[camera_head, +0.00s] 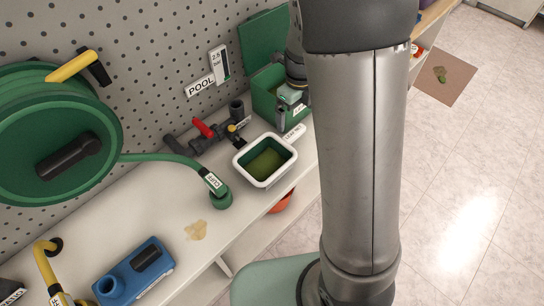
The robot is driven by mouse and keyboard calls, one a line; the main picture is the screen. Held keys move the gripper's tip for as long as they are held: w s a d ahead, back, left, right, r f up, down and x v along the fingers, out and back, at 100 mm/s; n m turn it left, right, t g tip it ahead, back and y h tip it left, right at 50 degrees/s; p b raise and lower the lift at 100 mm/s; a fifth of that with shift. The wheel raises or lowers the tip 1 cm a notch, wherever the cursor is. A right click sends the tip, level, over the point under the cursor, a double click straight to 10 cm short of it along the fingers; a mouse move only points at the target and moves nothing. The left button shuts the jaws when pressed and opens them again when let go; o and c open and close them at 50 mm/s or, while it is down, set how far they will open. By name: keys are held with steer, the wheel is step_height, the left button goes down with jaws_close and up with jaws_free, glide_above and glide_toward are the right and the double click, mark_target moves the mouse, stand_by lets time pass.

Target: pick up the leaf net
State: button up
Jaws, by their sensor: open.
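My gripper (289,103) is small in the view, at the green box (265,97) at the back of the bench. It points down at the box, and its jaws are open. I cannot tell whether anything is between its fingers. My arm hides the area to the right of the box. A white tub (241,163) with murky green content stands in front of the box, apart from my gripper.
A valve assembly with a red handle (204,128) stands left of the tub. A green hose reel (50,130) hangs on the pegboard; its hose ends at a fitting (218,193) on the bench. A blue device (133,272) sits at the front left. The bench middle is mostly clear.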

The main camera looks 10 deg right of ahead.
mark_target(293, 133)
steer(key=f, duration=0.8)
steer(key=shift+w+f, duration=0.2)
steer(key=shift+f, duration=0.15)
steer(key=c, duration=0.9)
steer(key=shift+r, duration=0.1)
